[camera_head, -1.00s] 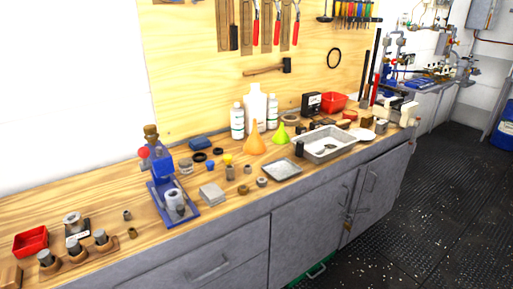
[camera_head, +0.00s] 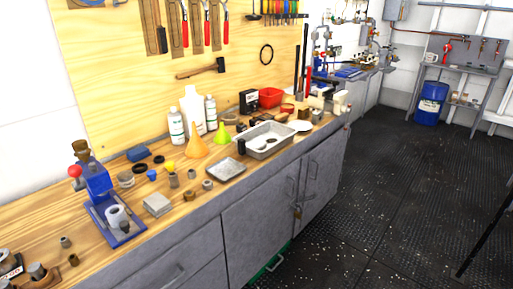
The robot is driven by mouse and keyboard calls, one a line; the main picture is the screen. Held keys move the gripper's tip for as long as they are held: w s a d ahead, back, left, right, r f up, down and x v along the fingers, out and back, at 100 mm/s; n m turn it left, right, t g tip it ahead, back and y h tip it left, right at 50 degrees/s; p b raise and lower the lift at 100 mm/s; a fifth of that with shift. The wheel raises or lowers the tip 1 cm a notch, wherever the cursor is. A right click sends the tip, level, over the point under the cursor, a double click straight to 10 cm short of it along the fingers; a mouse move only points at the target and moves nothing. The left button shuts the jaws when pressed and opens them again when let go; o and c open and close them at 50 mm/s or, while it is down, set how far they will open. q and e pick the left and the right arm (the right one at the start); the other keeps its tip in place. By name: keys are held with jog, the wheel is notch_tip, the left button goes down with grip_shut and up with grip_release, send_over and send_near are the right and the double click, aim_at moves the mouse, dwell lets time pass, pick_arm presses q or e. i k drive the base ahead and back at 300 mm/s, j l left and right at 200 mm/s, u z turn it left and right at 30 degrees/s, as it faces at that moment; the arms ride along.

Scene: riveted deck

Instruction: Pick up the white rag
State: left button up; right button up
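A pale grey-white square stack (camera_head: 157,204) lies on the wooden bench top, right of the blue press. It may be folded cloth, but I cannot tell at this size. A flat white round piece (camera_head: 300,126) lies near the bench's far right end; its material is unclear. I see nothing else that could be a white rag. Neither of my grippers is in view.
The blue press (camera_head: 104,205), metal sink tray (camera_head: 265,140), shallow tray (camera_head: 225,169), orange funnel (camera_head: 195,142), white bottles (camera_head: 193,108) and red bin (camera_head: 270,97) crowd the bench. Grey cabinets (camera_head: 262,217) front it. Dark floor (camera_head: 400,190) at right is largely open.

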aim_at(258, 143)
jog(key=i+l+z, duration=0.1)
jog(key=i+z, duration=0.2)
jog(key=i, duration=0.35)
jog(key=i+j+z, duration=0.1)
jog(key=i+z, duration=0.25)
jog(key=i, duration=0.3)
